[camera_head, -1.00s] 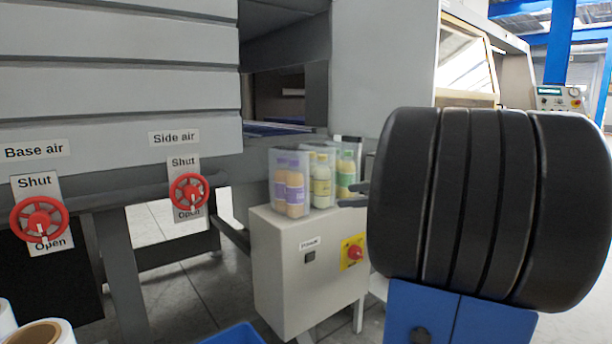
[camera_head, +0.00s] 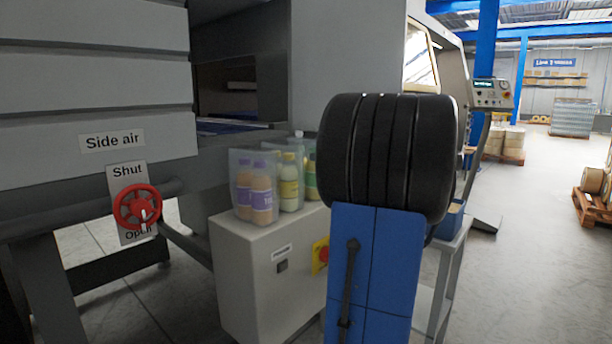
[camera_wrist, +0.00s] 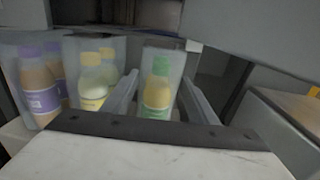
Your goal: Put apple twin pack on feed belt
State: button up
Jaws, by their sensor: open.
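Three clear twin packs of bottles stand upright in a row on a grey cabinet (camera_head: 270,245). One has purple caps (camera_head: 254,187), one yellow caps (camera_head: 289,178) and one green caps (camera_head: 311,178); I cannot read which is apple. In the wrist view the purple-capped pack (camera_wrist: 42,85) is at left, the yellow-capped pack (camera_wrist: 93,80) beside it, and the green-capped pack (camera_wrist: 158,88) in the middle. My gripper (camera_wrist: 160,78) is open, with one finger on either side of the green-capped pack in the picture; contact cannot be told. My arm hides the gripper in the head view.
A dark machine opening with a bluish surface (camera_head: 232,126), perhaps the feed belt, lies behind the packs. A red handwheel (camera_head: 137,207) marked Side air is at left. The cabinet carries a red knob on a yellow plate (camera_head: 320,255). Open floor lies at right.

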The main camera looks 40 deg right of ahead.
aim_at(298, 150)
jog(key=w, duration=0.3)
jog(key=w+a, duration=0.1)
jog(key=w, duration=0.7)
jog(key=shift+w+a+r, duration=0.15)
jog(key=shift+w+a, duration=0.1)
jog(key=shift+a, duration=0.05)
grip_shut()
